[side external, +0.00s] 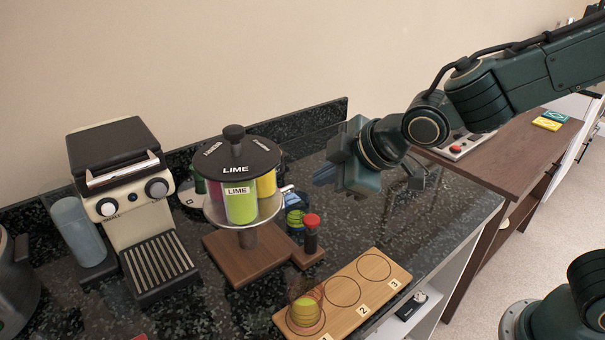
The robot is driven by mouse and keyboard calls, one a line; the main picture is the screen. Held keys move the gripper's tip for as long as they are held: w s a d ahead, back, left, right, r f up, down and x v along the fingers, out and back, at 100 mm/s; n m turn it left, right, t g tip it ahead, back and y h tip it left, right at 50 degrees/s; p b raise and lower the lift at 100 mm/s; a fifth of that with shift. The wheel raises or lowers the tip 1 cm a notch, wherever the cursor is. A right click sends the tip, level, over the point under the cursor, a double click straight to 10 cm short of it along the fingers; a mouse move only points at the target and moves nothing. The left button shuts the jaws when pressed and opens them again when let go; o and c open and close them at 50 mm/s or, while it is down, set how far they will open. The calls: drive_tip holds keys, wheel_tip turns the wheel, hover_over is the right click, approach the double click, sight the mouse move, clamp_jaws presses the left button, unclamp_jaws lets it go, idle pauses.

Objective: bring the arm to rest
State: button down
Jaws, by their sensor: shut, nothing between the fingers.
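My gripper (325,176) is at the end of my dark green arm, in the air over the right part of the dark stone counter (440,222). It points left and its fingers are shut with nothing in them. It is to the right of the carousel (238,172) of coloured canisters labelled LIME and apart from it. A wooden board (374,268) with numbered circles lies below my gripper at the front.
An espresso machine (118,190) stands at the left with a grey cylinder (78,230) beside it. A brown wooden cabinet (500,160) stands at the right. The counter right of the board is clear.

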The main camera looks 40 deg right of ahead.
drive_tip(key=s+d+r+m+g+h, duration=0.1)
drive_tip(key=s+d+r+m, duration=0.1)
drive_tip(key=s+d+m, duration=0.3)
drive_tip(key=s+d+r+m+g, duration=0.2)
drive_tip(key=s+d+m, duration=0.3)
drive_tip(key=s+d, duration=0.6)
drive_tip(key=s, duration=0.5)
drive_tip(key=shift+s+m+h, duration=0.2)
drive_tip(key=shift+m+h, duration=0.2)
